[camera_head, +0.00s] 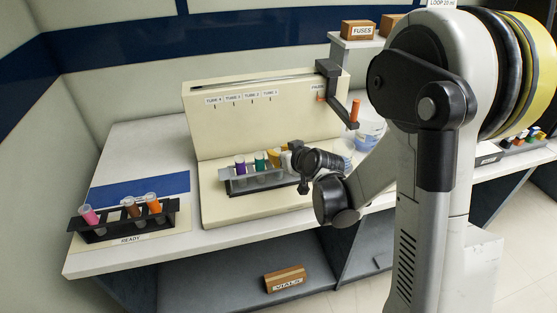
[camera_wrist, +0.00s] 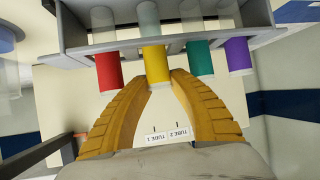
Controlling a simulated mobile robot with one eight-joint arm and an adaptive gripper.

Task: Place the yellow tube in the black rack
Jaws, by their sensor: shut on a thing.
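The yellow tube (camera_wrist: 155,66) stands in a grey rack (camera_head: 228,186) on the cream machine, between a red tube (camera_wrist: 108,72) and a teal tube (camera_wrist: 199,58); a purple tube (camera_wrist: 238,55) is beyond. My gripper (camera_wrist: 160,78) has its yellow fingers on either side of the yellow tube's coloured end, shut on it. In the head view my gripper (camera_head: 280,157) is at the right part of the grey rack and hides the red tube. The black rack (camera_head: 98,236) is at the left on the table, with pink (camera_head: 89,215), brown (camera_head: 131,207) and orange (camera_head: 153,203) tubes.
The machine's upright panel (camera_head: 240,120) stands behind the grey rack, with a black crank arm (camera_head: 335,90) at its right. A clear container (camera_head: 368,134) is right of it. Bare white table (camera_head: 140,145) lies at the left, behind the blue strip (camera_head: 140,188).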

